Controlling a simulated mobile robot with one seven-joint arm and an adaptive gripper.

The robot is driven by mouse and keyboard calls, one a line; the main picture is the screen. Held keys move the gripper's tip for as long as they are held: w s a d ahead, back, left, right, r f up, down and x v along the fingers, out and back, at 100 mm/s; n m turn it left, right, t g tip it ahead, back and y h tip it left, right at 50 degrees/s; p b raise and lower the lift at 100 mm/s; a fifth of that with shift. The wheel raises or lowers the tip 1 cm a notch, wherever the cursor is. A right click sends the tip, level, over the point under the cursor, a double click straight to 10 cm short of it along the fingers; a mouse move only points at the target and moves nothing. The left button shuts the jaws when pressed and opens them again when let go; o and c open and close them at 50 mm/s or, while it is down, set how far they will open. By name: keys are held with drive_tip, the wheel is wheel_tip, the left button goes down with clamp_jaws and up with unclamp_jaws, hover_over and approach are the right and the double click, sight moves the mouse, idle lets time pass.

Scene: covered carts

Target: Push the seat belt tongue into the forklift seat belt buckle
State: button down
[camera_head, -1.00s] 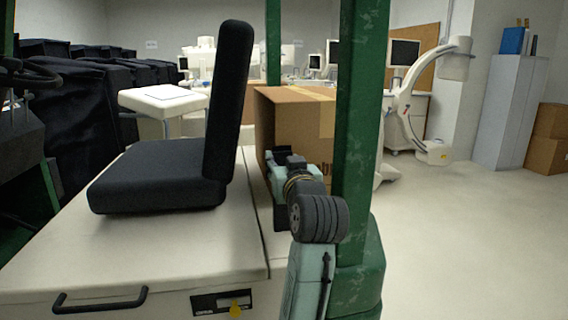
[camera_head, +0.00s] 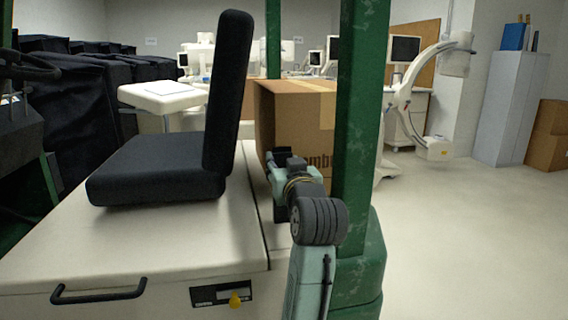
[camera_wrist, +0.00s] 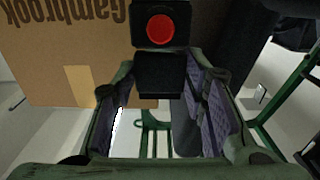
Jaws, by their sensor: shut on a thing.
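In the wrist view, the seat belt buckle (camera_wrist: 160,25) is a black block with a round red button, just beyond my fingertips. The seat belt tongue (camera_wrist: 160,76) shows as a black block between the fingertips. My gripper (camera_wrist: 158,82) is shut on it, one finger on each side. Tongue and buckle look in line and very close together; I cannot tell whether the metal plate is inside the slot. In the head view my gripper (camera_head: 286,165) is right of the black forklift seat (camera_head: 165,168), low beside its backrest. Buckle and tongue are not clear there.
A cardboard box (camera_head: 285,110) stands close behind my gripper and also fills the upper left of the wrist view (camera_wrist: 70,50). A green post (camera_head: 360,120) rises just right of my arm. The pale forklift body (camera_head: 130,255) lies under the seat. Open floor is at right.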

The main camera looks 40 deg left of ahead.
drive_tip(key=shift+f, duration=0.3)
drive_tip(key=c, duration=0.9)
unclamp_jaws()
drive_tip(key=v, duration=1.2)
